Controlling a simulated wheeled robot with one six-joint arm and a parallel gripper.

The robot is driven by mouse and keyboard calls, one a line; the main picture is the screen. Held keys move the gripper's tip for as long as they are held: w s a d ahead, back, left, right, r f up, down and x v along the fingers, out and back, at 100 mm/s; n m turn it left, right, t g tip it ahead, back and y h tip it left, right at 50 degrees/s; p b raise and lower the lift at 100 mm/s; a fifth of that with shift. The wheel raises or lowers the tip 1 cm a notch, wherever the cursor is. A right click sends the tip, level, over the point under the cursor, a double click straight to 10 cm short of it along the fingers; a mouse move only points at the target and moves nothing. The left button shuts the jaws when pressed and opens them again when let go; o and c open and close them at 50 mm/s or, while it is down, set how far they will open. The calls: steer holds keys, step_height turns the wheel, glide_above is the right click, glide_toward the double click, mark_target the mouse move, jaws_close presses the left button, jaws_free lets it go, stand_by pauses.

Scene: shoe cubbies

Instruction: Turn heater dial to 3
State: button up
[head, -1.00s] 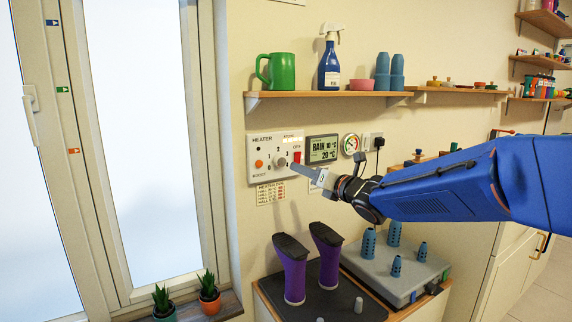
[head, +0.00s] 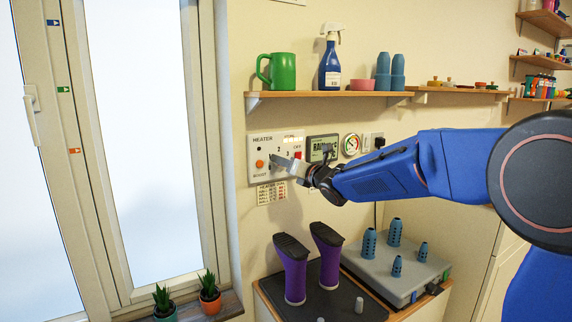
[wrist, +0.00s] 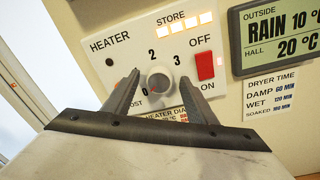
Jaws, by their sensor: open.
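The white heater panel (head: 254,147) is on the wall under the shelf. Its round grey dial (wrist: 160,80) shows in the wrist view with the numbers 2 and 3 above it and a 0 at its lower left. I cannot clearly tell where its pointer is. My gripper (wrist: 159,76) is open, with one finger on each side of the dial; whether they touch it I cannot tell. In the head view my gripper (head: 274,161) is in front of the panel and covers the dial.
A red OFF/ON switch (wrist: 205,66) is close to the right finger. An orange boost button (head: 259,164) is left of the gripper. A display (head: 322,148) is to the right, the shelf (head: 330,94) above, and purple boots (head: 294,270) stand below.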

steer(key=c, duration=1.1)
steer(key=shift+o, duration=0.2)
